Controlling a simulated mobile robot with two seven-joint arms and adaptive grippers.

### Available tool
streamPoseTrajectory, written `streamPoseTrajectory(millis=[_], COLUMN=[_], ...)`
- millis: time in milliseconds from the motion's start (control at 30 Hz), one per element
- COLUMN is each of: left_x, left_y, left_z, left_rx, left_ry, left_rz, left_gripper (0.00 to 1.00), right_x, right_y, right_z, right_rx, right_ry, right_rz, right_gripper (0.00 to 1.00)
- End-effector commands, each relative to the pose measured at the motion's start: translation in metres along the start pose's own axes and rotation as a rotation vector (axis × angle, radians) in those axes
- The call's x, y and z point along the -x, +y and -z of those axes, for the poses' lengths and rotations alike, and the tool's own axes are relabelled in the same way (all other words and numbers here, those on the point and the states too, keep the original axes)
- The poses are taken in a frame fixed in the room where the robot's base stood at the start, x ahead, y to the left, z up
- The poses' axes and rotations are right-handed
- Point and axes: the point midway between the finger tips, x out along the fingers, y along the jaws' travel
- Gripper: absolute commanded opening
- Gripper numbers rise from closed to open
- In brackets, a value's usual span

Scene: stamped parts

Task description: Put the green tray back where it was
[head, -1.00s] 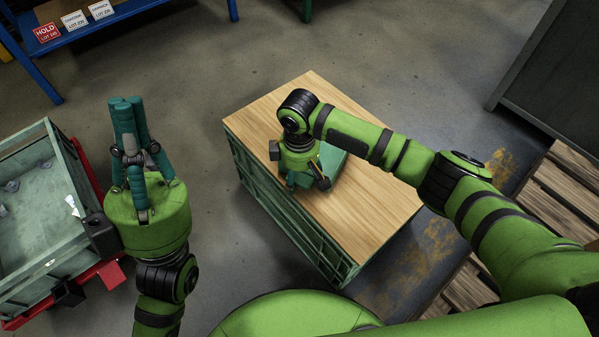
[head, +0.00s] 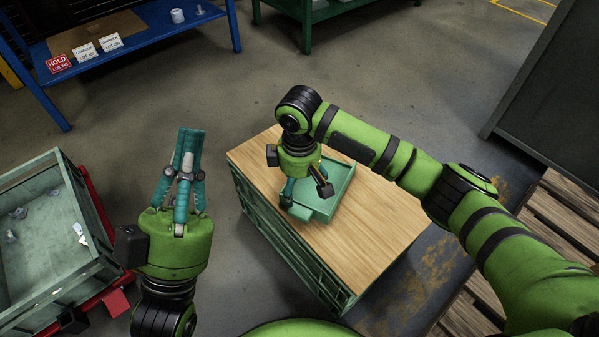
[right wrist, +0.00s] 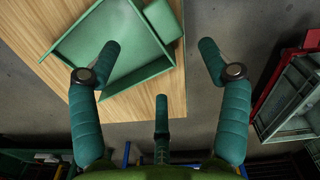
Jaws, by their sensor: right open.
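The green tray (head: 338,188) is shallow, with low walls and a block-like grip on one side. It lies on the wooden top (head: 372,228) of a green crate-like stand, partly hidden by my right gripper. In the right wrist view the tray (right wrist: 110,55) looks empty and is cut off at the top. My right gripper (head: 304,198) is over the tray's near left side. My left gripper (head: 190,138) is shut and empty, pointing up left of the stand.
A green bin (head: 55,290) with a few small parts stands on a red cart at left. A blue table (head: 150,30) with lot signs is at the back left. A green-framed table (head: 320,12) is at the back. A grey cabinet (head: 550,90) and wooden pallets (head: 555,225) are at right.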

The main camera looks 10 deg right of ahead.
Motion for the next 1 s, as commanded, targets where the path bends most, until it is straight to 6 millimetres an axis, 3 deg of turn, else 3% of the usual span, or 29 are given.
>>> streamPoseTrajectory(millis=[167,333,467,567,667,767,833,1000], left_x=[-0.001,0.000,0.000,0.000,0.000,-0.001,-0.001,-0.001], left_y=[-0.003,-0.003,-0.003,-0.003,-0.003,-0.003,-0.003,-0.003], left_z=[-0.016,-0.021,-0.021,-0.021,-0.021,-0.021,-0.021,-0.021], left_rx=[-0.003,-0.004,-0.004,-0.004,-0.004,-0.004,-0.003,-0.003], left_ry=[-0.098,-0.123,-0.123,-0.122,-0.121,-0.121,-0.121,-0.120], left_rz=[0.006,0.008,0.008,0.008,0.007,0.007,0.007,0.007], left_gripper=[0.00,0.00,0.00,0.00,0.00,0.00,0.00,0.00], right_x=[0.013,0.001,-0.005,0.016,0.056,0.104,0.141,0.220], right_y=[-0.001,-0.021,-0.060,-0.084,-0.091,-0.087,-0.080,-0.071], right_z=[0.000,0.022,0.065,0.095,0.105,0.091,0.068,-0.016], right_rx=[0.001,0.013,0.006,-0.038,-0.109,-0.193,-0.249,-0.317], right_ry=[0.001,0.135,0.451,0.766,1.071,1.357,1.543,1.890], right_rz=[0.000,0.020,0.050,0.052,0.020,-0.056,-0.142,-0.424], right_gripper=[0.77,0.77,0.77,0.77,0.77,0.77,0.77,0.77])
